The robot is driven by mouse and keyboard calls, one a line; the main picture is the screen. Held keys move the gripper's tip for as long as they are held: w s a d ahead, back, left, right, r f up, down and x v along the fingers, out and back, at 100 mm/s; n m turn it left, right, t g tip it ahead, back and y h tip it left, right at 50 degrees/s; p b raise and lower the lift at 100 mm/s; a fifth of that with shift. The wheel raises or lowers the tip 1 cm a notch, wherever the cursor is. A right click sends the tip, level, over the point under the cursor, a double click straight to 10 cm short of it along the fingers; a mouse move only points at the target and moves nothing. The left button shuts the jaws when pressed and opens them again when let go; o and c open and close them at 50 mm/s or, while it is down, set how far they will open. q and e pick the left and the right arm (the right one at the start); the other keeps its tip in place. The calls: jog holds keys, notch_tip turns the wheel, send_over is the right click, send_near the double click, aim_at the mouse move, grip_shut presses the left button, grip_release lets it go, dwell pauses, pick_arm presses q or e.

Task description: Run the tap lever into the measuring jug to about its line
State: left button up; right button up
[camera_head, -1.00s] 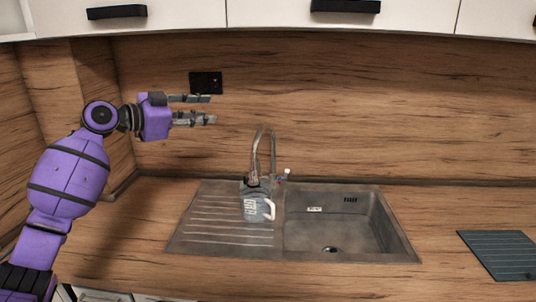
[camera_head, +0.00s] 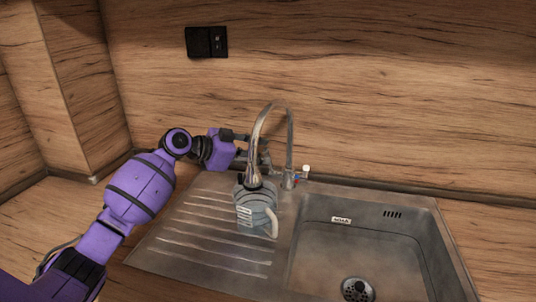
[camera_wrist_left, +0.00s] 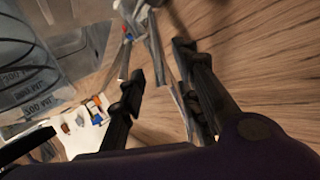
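The measuring jug (camera_head: 256,211), clear grey with white lettering and a pale handle, stands on the ribbed drainer under the tap spout. Its water level cannot be told. It also shows in the left wrist view (camera_wrist_left: 28,75). The metal tap (camera_head: 290,140) arches over the jug. The tap lever (camera_head: 305,171) has a pale tip beside red and blue marks, right of the tap base. My left gripper (camera_head: 265,156) is by the wall, partly hidden behind the spout, left of the lever. In the left wrist view its fingers (camera_wrist_left: 160,65) are apart, near the tap's metal parts. My right gripper is out of view.
The sink basin (camera_head: 345,240), with a drain and an overflow slot, lies right of the jug. A dark wall socket (camera_head: 206,41) sits on the wooden splashback (camera_head: 400,90). The ribbed drainer (camera_head: 190,240) is clear left of the jug.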

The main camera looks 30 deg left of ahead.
aim_at(267, 155)
pick_arm(q)
jog(key=x, duration=0.2)
jog(key=shift+w, duration=0.3)
jog(key=shift+w+d+f, duration=0.2)
jog(key=shift+w, duration=0.05)
jog(key=shift+f, duration=0.1)
jog(key=c, duration=0.7)
grip_shut()
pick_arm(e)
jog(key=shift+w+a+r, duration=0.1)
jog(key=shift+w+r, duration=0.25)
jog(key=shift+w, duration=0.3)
pick_arm(q)
jog(key=shift+d, duration=0.1)
